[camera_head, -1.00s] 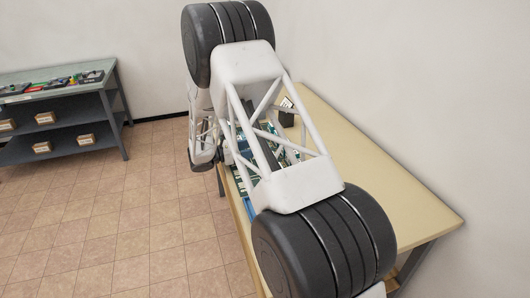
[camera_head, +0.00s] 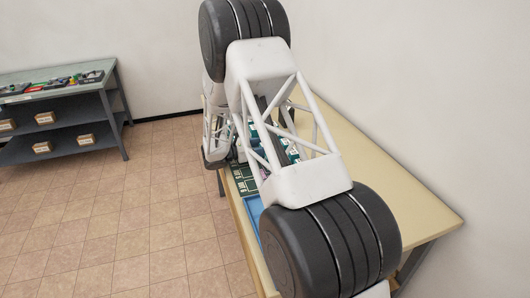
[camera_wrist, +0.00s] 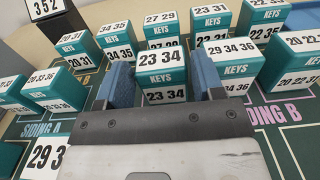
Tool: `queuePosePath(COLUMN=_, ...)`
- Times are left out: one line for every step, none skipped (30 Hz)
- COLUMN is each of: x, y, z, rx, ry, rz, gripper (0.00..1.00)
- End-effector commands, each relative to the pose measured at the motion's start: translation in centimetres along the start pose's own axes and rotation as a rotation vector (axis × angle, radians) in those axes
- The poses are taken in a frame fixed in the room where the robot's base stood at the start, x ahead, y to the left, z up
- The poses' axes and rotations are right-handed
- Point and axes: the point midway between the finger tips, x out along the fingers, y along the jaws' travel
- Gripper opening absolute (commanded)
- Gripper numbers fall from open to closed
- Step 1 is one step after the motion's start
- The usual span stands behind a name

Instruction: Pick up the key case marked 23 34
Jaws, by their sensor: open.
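The key case marked 23 34 (camera_wrist: 162,76) is a teal and white box labelled KEYS, in the middle of the wrist view. My gripper (camera_wrist: 168,84) is open, with one blue-padded finger to the left of this case and the other to its right. The case stands between the fingers, its lower front partly hidden by the gripper body. I cannot tell whether the pads touch it. In the head view my arm hides most of the cases.
Similar cases stand close around: 29 34 36 (camera_wrist: 232,66) right, 34 35 (camera_wrist: 117,42) left, 27 29 (camera_wrist: 163,30) behind. They stand on a dark green board marked SIDING A and SIDING B. A black block marked 352 (camera_wrist: 50,10) is at the back left. The table (camera_head: 400,190) is bare at right.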

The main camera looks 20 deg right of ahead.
Motion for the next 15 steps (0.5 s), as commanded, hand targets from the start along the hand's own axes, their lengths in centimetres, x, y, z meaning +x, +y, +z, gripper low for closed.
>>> queuePosePath(x=-0.01, y=0.00, z=0.00, rx=0.000, ry=0.000, rz=0.000, gripper=0.62)
queuePosePath(x=-0.01, y=0.00, z=0.00, rx=0.000, ry=0.000, rz=0.000, gripper=0.62)
queuePosePath(x=-0.01, y=0.00, z=0.00, rx=0.000, ry=0.000, rz=0.000, gripper=0.62)
queuePosePath(x=-0.01, y=0.00, z=0.00, rx=0.000, ry=0.000, rz=0.000, gripper=0.62)
queuePosePath(x=-0.01, y=0.00, z=0.00, rx=0.000, ry=0.000, rz=0.000, gripper=0.62)
queuePosePath(x=-0.01, y=0.00, z=0.00, rx=0.000, ry=0.000, rz=0.000, gripper=0.62)
queuePosePath(x=-0.02, y=0.00, z=0.00, rx=0.000, ry=0.000, rz=0.000, gripper=0.62)
queuePosePath(x=-0.02, y=0.00, z=0.00, rx=0.000, ry=0.000, rz=0.000, gripper=0.59)
queuePosePath(x=-0.02, y=0.00, z=0.00, rx=0.000, ry=0.000, rz=0.000, gripper=0.53)
queuePosePath(x=-0.02, y=0.00, z=0.00, rx=0.000, ry=0.000, rz=0.000, gripper=0.48)
queuePosePath(x=-0.02, y=0.00, z=0.00, rx=0.000, ry=0.000, rz=0.000, gripper=0.43)
queuePosePath(x=-0.02, y=0.00, z=0.00, rx=0.000, ry=0.000, rz=0.000, gripper=0.37)
queuePosePath(x=-0.02, y=0.00, z=0.00, rx=0.000, ry=0.000, rz=0.000, gripper=0.33)
queuePosePath(x=-0.02, y=0.00, z=0.00, rx=0.000, ry=0.000, rz=0.000, gripper=0.29)
queuePosePath(x=-0.02, y=0.01, z=0.02, rx=0.000, ry=0.000, rz=0.000, gripper=0.29)
